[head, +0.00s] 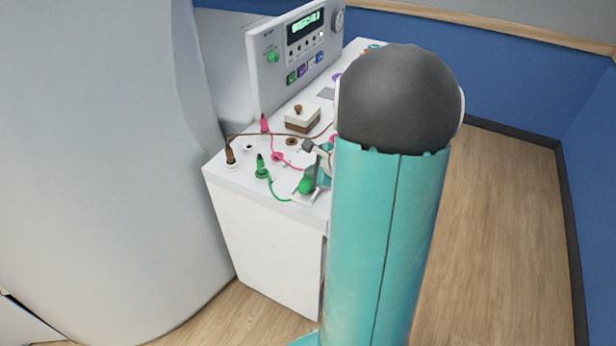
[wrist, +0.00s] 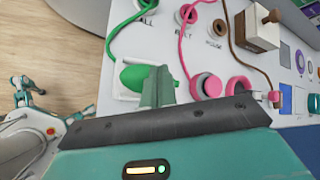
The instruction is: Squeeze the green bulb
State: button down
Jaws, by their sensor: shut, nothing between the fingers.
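The green bulb (head: 306,185) lies at the front edge of the white cabinet's top, with a green cord running from it to a green plug (head: 262,168). It also shows in the wrist view (wrist: 134,77), on a white plate. My gripper (head: 323,168) is shut and empty, just beside the bulb. In the wrist view its teal fingers (wrist: 158,86) overlap the bulb's right end. I cannot tell whether they touch it. My arm hides part of the cabinet top in the head view.
A large grey housing (head: 100,150) stands left. Wooden floor (head: 490,230) is clear at right.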

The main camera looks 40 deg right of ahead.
jog(key=shift+f, duration=0.45)
dwell(0.5)
jog(key=shift+r, duration=1.2)
jog(key=shift+r, duration=0.1)
jog(key=shift+r, duration=2.4)
